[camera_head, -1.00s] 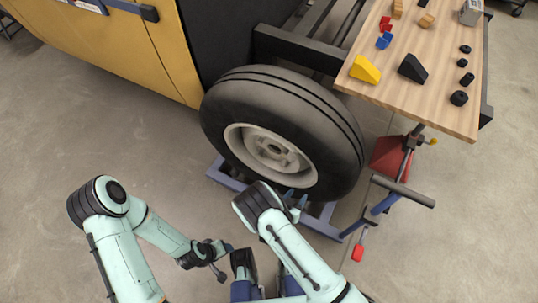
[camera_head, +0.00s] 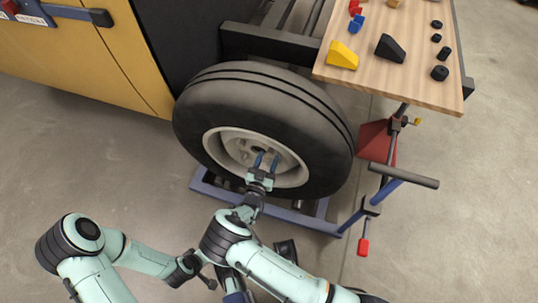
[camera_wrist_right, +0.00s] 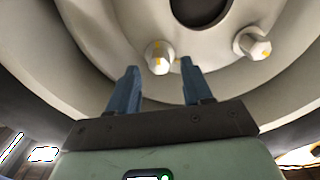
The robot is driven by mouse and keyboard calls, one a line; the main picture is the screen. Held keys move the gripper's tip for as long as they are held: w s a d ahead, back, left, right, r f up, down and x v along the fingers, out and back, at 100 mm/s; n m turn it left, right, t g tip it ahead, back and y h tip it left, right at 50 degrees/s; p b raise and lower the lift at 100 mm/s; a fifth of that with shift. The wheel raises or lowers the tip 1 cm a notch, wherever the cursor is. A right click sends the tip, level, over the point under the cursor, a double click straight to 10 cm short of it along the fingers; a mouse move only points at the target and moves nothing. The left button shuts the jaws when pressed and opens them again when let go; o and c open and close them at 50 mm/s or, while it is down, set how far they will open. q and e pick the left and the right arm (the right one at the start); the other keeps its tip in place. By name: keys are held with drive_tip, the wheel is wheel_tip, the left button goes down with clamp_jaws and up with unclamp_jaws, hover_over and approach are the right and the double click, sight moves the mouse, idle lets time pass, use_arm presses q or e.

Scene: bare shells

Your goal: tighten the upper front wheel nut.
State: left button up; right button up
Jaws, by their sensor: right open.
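The wheel (camera_head: 275,95) has a black tyre and a pale rim, and faces me in the head view. In the right wrist view two pale nuts with yellow marks show on the wheel: one nut (camera_wrist_right: 160,57) sits just beyond and between my fingertips, the other nut (camera_wrist_right: 253,44) is to the right. I cannot tell which is the upper front one. My right gripper (camera_head: 267,160) is open, its blue fingers pointing at the hub; it also shows in the right wrist view (camera_wrist_right: 158,66). It holds nothing. My left gripper (camera_head: 200,272) is low, away from the wheel; its jaws are unclear.
A wooden bench top (camera_head: 400,82) at upper right holds a yellow wedge (camera_head: 342,54), a black wedge (camera_head: 390,47) and several black round pieces. A blue stand with a dark crossbar (camera_head: 403,177) is right of the wheel. A yellow body panel (camera_head: 70,60) is at left.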

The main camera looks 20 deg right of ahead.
sight(271, 152)
use_arm(q)
drive_tip(key=shift+w+a+f, duration=0.2)
drive_tip(key=shift+w, duration=0.15)
use_arm(e)
drive_tip(key=shift+x, duration=1.1)
clamp_jaws()
